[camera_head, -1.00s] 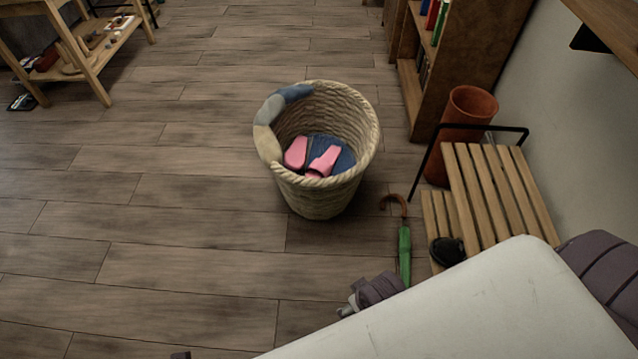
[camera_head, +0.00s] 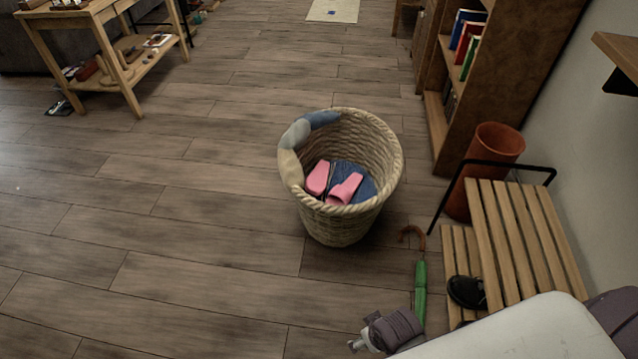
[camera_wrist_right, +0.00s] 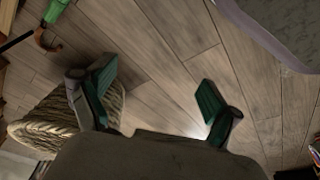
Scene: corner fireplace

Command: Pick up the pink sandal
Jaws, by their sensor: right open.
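Two pink sandal pieces lie inside a woven basket (camera_head: 345,225) on the floor. The left pink sandal (camera_head: 317,178) leans toward the basket's left side, and the other pink sandal (camera_head: 345,189) lies to its right, both on dark blue cloth. My right gripper (camera_head: 357,345) shows at the bottom of the head view, in front of the basket and apart from it. In the right wrist view the right gripper's green-padded fingers (camera_wrist_right: 158,88) are spread and empty, with the basket (camera_wrist_right: 50,120) at the left. The sandals are hidden there. My left gripper is not visible.
A green umbrella (camera_head: 421,290) lies right of the basket. A slatted wooden bench (camera_head: 525,235) with a black shoe (camera_head: 466,291), a terracotta pot (camera_head: 490,160) and a bookshelf (camera_head: 500,75) stand at the right. Floor left of the basket is clear.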

